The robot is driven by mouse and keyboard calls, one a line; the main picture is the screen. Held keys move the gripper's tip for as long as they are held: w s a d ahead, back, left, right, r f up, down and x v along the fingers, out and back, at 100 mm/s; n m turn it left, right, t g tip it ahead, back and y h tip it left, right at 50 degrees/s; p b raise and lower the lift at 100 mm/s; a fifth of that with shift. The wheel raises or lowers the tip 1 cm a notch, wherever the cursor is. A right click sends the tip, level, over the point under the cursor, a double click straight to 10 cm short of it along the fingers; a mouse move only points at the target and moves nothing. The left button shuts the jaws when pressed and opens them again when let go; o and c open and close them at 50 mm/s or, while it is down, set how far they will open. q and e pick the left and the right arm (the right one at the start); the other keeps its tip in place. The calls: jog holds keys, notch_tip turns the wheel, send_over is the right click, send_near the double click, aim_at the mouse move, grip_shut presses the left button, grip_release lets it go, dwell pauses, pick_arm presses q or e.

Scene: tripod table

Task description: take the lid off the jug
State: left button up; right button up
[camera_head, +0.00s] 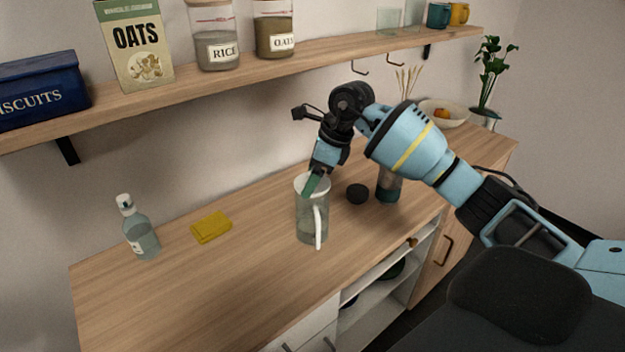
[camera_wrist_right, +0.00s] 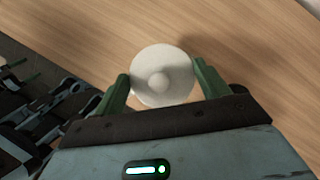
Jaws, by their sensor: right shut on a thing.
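The clear jug (camera_head: 311,223) stands upright on the wooden counter, its white handle facing the front. My right gripper (camera_head: 313,184) reaches down from above to the jug's white top. In the right wrist view the round white lid (camera_wrist_right: 163,76) with its small central knob sits between the green fingers of my right gripper (camera_wrist_right: 163,86). The gripper is shut on the lid. The lid is at or very close to the jug's rim; I cannot tell if there is a gap. My left gripper is not in view.
A dark round object (camera_head: 357,194) and a bottle-like container (camera_head: 388,186) stand right of the jug. A yellow cloth (camera_head: 211,227) and a clear bottle (camera_head: 140,233) are at left. A shelf (camera_head: 345,45) with jars runs above. The counter's front left is clear.

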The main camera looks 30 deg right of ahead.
notch_tip(320, 180, up, 2)
jog(key=shift+r, duration=0.1)
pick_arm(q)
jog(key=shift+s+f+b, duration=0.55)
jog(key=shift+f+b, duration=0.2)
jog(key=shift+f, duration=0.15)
pick_arm(e)
jog(key=s+a, duration=0.2)
jog(key=s, duration=0.5)
jog(key=s+a+r, duration=0.1)
jog(key=s+a, duration=0.1)
jog(key=s, duration=0.6)
jog(key=shift+s+r, duration=0.25)
